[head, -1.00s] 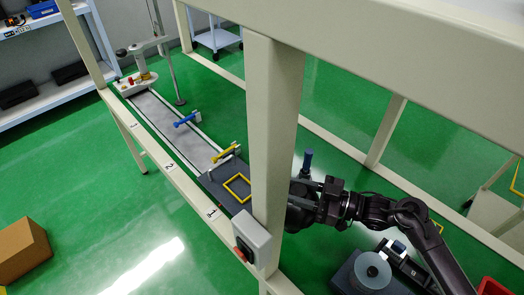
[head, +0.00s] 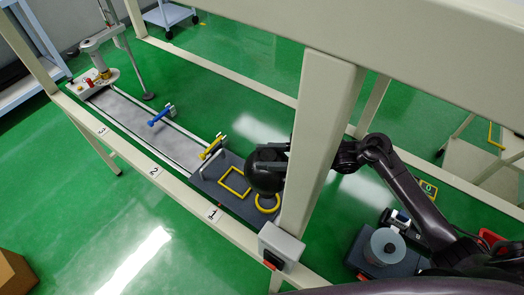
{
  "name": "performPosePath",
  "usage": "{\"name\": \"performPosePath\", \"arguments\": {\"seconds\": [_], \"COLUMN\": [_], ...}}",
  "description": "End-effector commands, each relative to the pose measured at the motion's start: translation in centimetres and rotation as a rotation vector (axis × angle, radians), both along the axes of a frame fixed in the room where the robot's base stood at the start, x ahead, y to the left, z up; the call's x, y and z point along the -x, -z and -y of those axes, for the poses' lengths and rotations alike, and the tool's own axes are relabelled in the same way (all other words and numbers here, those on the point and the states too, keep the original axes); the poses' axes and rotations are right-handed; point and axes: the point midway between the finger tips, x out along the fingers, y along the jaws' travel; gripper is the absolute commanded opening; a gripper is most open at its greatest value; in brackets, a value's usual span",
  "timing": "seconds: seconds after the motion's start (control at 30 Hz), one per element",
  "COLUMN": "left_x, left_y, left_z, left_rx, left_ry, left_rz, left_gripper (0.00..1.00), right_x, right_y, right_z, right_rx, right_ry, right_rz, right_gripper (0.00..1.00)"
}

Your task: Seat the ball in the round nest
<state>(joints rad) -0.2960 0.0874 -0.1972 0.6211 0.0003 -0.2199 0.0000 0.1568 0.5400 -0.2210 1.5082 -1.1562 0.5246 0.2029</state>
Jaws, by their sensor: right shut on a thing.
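A dark ball (head: 263,178) is held by my right gripper (head: 272,157), whose dark fingers close on its upper part. The round nest (head: 267,210) looks like a yellow ring on the dark grey end of the bench track. The ball appears just behind and above this ring in the head view, and its lower edge comes close to the ring's far side. I cannot tell the height of the ball over the board. The beige post hides my right wrist. My left gripper is not in view.
A yellow square outline (head: 234,181) lies left of the ring. A yellow lever (head: 211,148) and a blue lever (head: 160,115) stand farther along the track. The thick beige post (head: 318,140) with a grey switch box (head: 281,245) stands close to the right of the ring.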

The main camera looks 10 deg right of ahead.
Motion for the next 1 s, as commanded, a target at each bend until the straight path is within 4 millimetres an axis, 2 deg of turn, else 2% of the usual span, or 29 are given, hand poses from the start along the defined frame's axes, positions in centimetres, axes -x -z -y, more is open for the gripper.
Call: {"name": "performPosePath", "arguments": {"seconds": [0.3,0.6,1.0], "left_x": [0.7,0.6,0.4], "left_y": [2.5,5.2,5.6], "left_z": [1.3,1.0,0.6], "left_rx": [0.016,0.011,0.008], "left_ry": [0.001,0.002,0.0], "left_rz": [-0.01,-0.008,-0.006], "left_gripper": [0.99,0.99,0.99], "right_x": [0.0,0.0,0.0], "right_y": [2.7,5.9,6.4], "right_z": [0.0,0.0,0.0], "right_rx": [-0.003,-0.003,-0.002], "right_ry": [0.0,0.001,0.001], "right_rz": [0.002,0.003,0.004], "right_gripper": [0.0,0.0,0.0]}}
